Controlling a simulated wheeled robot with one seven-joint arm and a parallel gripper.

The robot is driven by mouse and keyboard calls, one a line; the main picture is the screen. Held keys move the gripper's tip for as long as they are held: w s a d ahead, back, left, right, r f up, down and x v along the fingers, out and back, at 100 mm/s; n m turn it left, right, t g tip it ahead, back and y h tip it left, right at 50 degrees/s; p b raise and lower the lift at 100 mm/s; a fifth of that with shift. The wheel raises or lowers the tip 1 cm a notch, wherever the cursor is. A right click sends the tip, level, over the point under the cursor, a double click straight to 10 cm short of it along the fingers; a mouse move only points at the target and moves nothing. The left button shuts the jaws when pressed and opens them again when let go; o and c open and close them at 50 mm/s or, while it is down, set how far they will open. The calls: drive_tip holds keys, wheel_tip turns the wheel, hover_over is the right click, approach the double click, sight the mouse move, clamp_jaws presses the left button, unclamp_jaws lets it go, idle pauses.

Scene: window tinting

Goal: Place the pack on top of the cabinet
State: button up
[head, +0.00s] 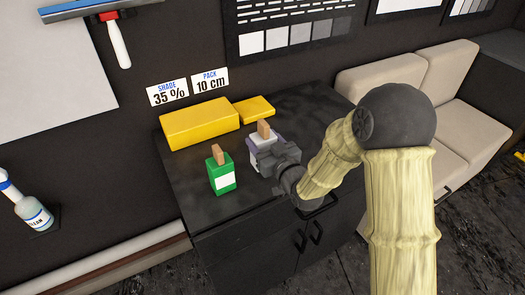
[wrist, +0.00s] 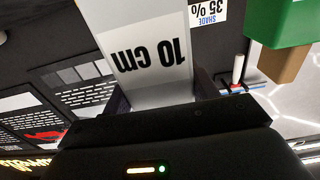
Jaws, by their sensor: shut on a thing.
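A white pack (head: 259,141) with a tan tab on top is held in my gripper (head: 267,152) over the right part of the dark cabinet (head: 205,178). In the wrist view the pack (wrist: 150,20) sits between the two fingers and shows a "10 cm" label, upside down. The pack looks upright. My gripper is shut on it. I cannot tell whether its base touches the cabinet top, since my gripper hides its lower part. A green pack (head: 217,182) with a white label and tan tab stands on the cabinet just left of the held pack.
A long yellow block (head: 200,124) and a smaller yellow block (head: 255,109) lie along the cabinet's back. Wall cards read "SHADE 35 %" (head: 168,92) and "PACK 10 cm" (head: 209,81). A beige sofa (head: 400,95) is at the right. A spray bottle (head: 30,212) stands at the left.

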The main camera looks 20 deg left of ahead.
drive_tip(key=shift+f, duration=1.85)
drive_tip(key=shift+f, duration=0.2)
drive_tip(key=o, duration=1.1)
drive_tip(key=shift+c, duration=0.2)
drive_tip(key=shift+r, duration=0.2)
drive_tip(key=p+v, duration=0.1)
drive_tip(key=v, duration=0.8)
drive_tip(key=shift+s+d, duration=0.2)
drive_tip(key=shift+d, duration=0.05)
drive_tip(key=shift+p+v, duration=1.15)
drive_tip(key=shift+p, duration=1.2)
